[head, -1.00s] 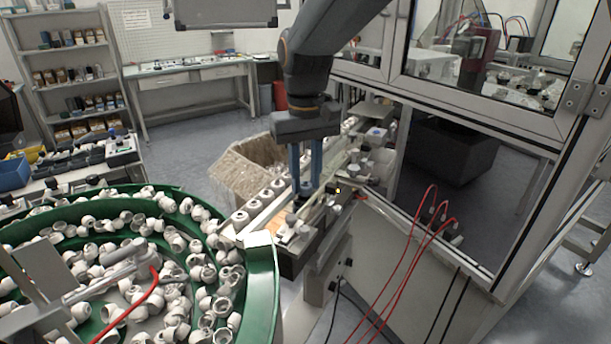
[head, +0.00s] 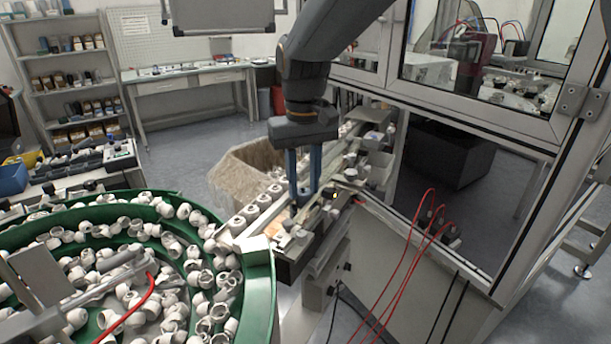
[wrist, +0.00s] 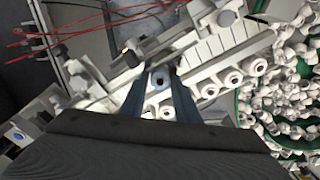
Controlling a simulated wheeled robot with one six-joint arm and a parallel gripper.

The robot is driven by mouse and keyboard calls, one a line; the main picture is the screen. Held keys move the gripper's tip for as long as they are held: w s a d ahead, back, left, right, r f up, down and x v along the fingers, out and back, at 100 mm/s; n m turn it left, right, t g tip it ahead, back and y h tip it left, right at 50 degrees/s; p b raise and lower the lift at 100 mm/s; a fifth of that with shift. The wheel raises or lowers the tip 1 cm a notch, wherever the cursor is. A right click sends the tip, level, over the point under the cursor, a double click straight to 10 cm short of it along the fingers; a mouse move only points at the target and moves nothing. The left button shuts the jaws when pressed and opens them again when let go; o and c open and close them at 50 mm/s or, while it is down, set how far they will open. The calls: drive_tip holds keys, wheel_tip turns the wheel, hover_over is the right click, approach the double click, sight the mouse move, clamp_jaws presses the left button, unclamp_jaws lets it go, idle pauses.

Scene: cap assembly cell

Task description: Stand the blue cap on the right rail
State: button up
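My gripper (head: 303,198) points straight down over the rail assembly beside the green bowl. Its two blue-grey fingers stand apart, with a gap between them. In the wrist view a small bluish-grey cap (wrist: 157,79) with a dark centre lies between the fingertips (wrist: 160,72). I cannot tell whether the fingers press on it or only flank it. Whitish caps (wrist: 208,90) stand in a row on the rail close by, and this row also shows in the head view (head: 252,211). The fingers partly hide the rails near them.
The green bowl (head: 262,290) full of white parts stands at the left. The machine frame (head: 470,125) and red hoses (head: 412,240) are at the right, close to the arm.

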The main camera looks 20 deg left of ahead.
sight(303, 190)
wheel_tip(303, 190, up, 13)
drive_tip(key=b, duration=0.3)
drive_tip(key=shift+f+b, duration=0.15)
drive_tip(key=shift+b, duration=0.2)
drive_tip(key=shift+f, duration=0.1)
drive_tip(key=w+d+f+m, duration=0.1)
drive_tip(key=d+f+m, duration=0.1)
drive_tip(key=d+f, duration=0.65)
drive_tip(key=w+d+f+m, duration=0.2)
drive_tip(key=d+f, duration=0.3)
drive_tip(key=d, duration=0.7)
drive_tip(key=s+d+f+m, duration=0.2)
drive_tip(key=s+d+f, duration=0.4)
drive_tip(key=d, duration=0.3)
drive_tip(key=s+d+f+m+t, duration=0.1)
drive_tip(key=s+d+f+m, duration=0.1)
drive_tip(key=s+d+f, duration=0.4)
drive_tip(key=d, duration=0.3)
drive_tip(key=shift+f, duration=0.25)
drive_tip(key=shift+f, duration=0.1)
